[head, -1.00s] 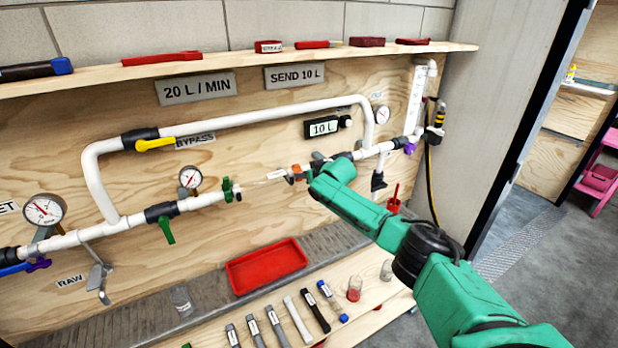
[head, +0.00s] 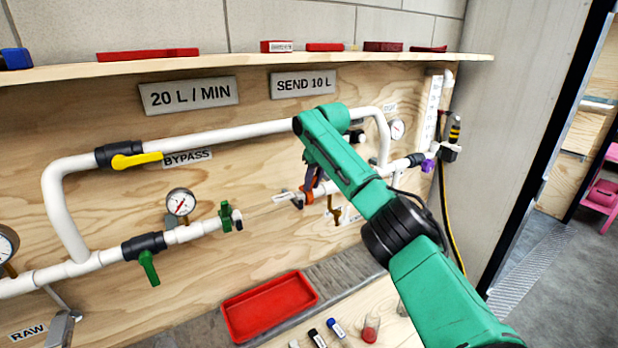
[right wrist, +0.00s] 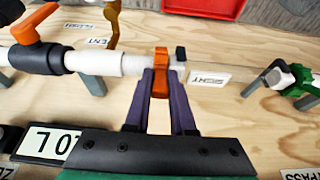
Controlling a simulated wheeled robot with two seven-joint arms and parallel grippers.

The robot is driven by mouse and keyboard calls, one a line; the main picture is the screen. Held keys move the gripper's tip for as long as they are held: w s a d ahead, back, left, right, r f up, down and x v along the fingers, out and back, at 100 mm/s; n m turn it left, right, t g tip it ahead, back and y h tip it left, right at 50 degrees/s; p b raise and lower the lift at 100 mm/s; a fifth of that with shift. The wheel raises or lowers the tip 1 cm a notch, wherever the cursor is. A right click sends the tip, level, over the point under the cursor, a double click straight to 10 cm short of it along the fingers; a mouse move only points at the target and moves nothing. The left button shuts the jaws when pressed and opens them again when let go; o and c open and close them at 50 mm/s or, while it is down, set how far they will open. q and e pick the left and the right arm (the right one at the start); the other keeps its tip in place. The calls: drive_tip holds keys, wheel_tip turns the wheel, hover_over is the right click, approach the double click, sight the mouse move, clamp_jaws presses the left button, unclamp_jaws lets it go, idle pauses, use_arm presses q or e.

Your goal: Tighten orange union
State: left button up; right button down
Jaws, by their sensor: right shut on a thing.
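The orange union (head: 306,196) sits on the white lower pipe, at the right end of the clear sight tube. In the right wrist view the orange union (right wrist: 160,74) stands upright between the two purple fingers of my right gripper (right wrist: 161,84), which is shut on it. In the head view my right gripper (head: 312,182) comes down on the union from above, and my arm hides part of the pipe behind. My left gripper is not in view.
A green union (head: 229,216) is at the sight tube's far end. An orange-handled valve (right wrist: 35,40) lies along the pipe on the other side. The bypass pipe (head: 225,135) runs above. A red tray (head: 268,305) lies below on the bench.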

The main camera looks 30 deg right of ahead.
drive_tip(key=shift+r, duration=0.1)
idle(0.3)
drive_tip(key=c, duration=0.9)
unclamp_jaws()
drive_tip(key=shift+w, duration=0.1)
drive_tip(key=shift+o, duration=0.7)
drive_tip(key=shift+w+f, duration=0.15)
drive_tip(key=shift+f, duration=0.05)
drive_tip(key=b+v, duration=0.1)
drive_tip(key=v, duration=1.3)
drive_tip(key=shift+r, duration=0.25)
